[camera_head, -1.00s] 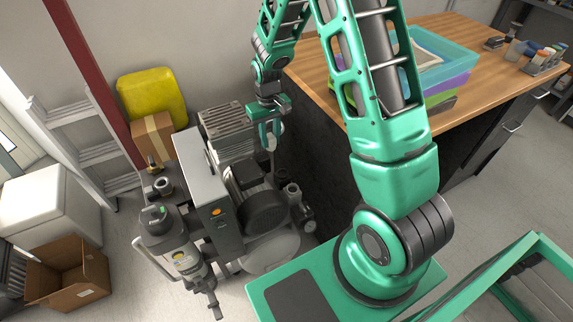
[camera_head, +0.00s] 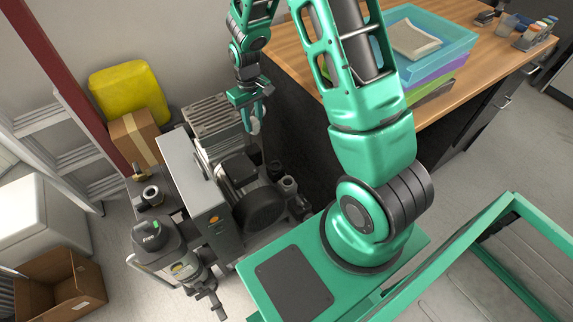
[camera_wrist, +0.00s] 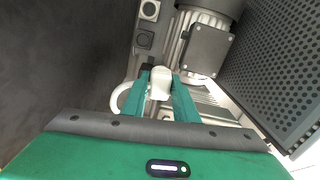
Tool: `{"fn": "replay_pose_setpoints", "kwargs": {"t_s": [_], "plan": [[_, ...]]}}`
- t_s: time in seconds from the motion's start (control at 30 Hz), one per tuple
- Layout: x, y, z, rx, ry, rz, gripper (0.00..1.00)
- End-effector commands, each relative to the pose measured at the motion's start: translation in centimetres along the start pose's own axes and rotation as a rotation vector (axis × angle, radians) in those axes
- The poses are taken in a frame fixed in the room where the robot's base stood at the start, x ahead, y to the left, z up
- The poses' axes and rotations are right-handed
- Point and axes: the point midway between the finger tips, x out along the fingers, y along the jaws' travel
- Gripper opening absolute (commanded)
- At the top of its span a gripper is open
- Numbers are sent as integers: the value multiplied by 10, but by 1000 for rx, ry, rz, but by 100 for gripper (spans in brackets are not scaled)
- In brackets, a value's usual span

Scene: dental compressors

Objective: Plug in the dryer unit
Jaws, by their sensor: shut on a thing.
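My gripper (camera_wrist: 163,88) is shut on a white plug (camera_wrist: 161,81) in the wrist view, one green finger on each side. A white cable (camera_wrist: 121,98) curves out to the left of the plug. Beyond the fingertips are two square sockets, a pale one (camera_wrist: 150,10) and a dark one (camera_wrist: 144,39); the plug is apart from both. A finned motor (camera_wrist: 205,45) lies to their right. In the head view my gripper (camera_head: 252,110) hangs beside the compressor assembly (camera_head: 213,112), near the dark side of the bench. I cannot tell which part is the dryer unit.
A perforated dark panel (camera_wrist: 275,65) stands close on the right in the wrist view. The wooden bench (camera_head: 300,62) with stacked trays (camera_head: 440,62) is right of my gripper. A box (camera_head: 135,135), yellow container (camera_head: 130,90) and ladder (camera_head: 60,150) stand left.

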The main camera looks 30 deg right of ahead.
Motion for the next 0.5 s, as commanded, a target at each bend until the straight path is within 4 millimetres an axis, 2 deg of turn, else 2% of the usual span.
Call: {"fn": "replay_pose_setpoints", "kwargs": {"t_s": [0.5], "plan": [[109,36,67,-865,-5,-6,4]]}}
